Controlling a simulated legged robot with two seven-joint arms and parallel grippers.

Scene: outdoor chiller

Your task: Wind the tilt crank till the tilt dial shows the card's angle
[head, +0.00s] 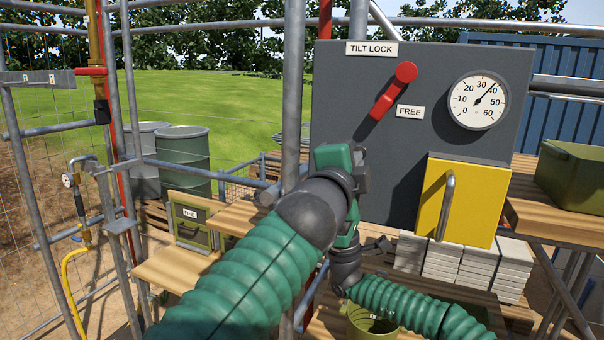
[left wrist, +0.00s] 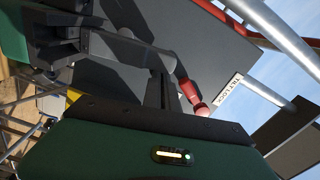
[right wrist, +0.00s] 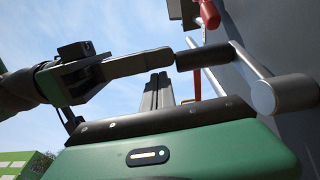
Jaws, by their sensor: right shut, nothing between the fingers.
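The tilt dial (head: 478,101) is a white round gauge on a grey panel (head: 440,75), its needle close to 40. The crank shows in the right wrist view, with a dark grip (right wrist: 203,57), metal arm (right wrist: 250,62) and hub (right wrist: 285,95). My left gripper (head: 362,170) is in front of the panel, largely hidden by its own arm. In the right wrist view a dark finger ends beside the crank grip; contact is unclear. My right gripper (right wrist: 158,90) is shut and empty, below the grip in that view. I cannot make out the card.
A yellow cover (head: 475,205) with a handle sits below the dial. A green crate (head: 575,180) stands right. Scaffold poles stand left.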

